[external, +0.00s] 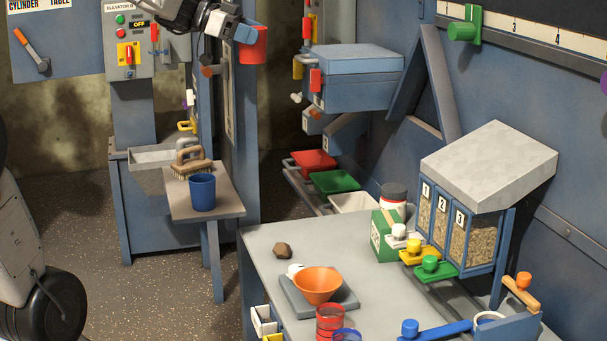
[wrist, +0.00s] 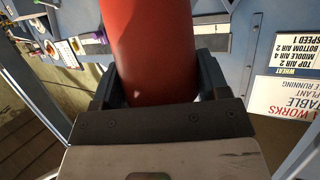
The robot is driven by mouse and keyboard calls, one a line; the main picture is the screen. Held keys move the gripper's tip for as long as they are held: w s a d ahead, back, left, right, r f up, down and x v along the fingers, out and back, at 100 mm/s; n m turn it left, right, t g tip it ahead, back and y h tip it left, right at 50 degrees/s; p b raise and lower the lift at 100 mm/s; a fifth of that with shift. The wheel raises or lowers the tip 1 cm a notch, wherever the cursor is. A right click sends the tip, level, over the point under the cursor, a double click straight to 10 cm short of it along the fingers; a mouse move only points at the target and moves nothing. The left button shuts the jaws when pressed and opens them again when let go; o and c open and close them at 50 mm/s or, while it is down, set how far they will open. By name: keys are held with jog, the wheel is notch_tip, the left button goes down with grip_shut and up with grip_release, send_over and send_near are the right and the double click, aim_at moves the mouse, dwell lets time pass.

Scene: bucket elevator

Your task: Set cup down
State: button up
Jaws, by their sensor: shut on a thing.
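A red cup (external: 253,46) is held in the air by my gripper (external: 246,34), high near the top of the external view. In the wrist view the red cup (wrist: 148,50) fills the space between the two dark fingers of my gripper (wrist: 155,90), which are shut on it. The cup is well above the small side table and apart from any surface. Its inside is hidden in the wrist view.
A small side table (external: 232,203) holds a blue cup (external: 202,192) and a brush (external: 193,168). The larger grey table (external: 270,232) holds an orange bowl (external: 317,284) and a red cup (external: 330,322). A control box (external: 130,40) and blue posts stand near my gripper.

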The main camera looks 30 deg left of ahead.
jog(key=w+d+f+m+g, duration=0.3)
jog(key=w+d+f+g, duration=0.15)
jog(key=d+f, duration=0.5)
jog(key=w+d+f+m+g, duration=0.4)
jog(key=w+d+f, duration=0.2)
jog(key=d+f, duration=0.35)
jog(key=w+a+f+m+g+y, duration=0.1)
jog(key=a+f+m+g, duration=0.2)
jog(key=f, duration=0.5)
jog(key=w+a+f+m+g+y, duration=0.2)
jog(key=a+f+m+g, duration=0.1)
jog(key=f, duration=0.6)
jog(key=shift+a+f, duration=0.2)
jog(key=shift+a, duration=0.35)
jog(key=shift+f+g, duration=0.1)
jog(key=shift+g, duration=0.15)
jog(key=shift+f, duration=3.3)
jog(key=shift+f, duration=0.6)
jog(key=o, duration=1)
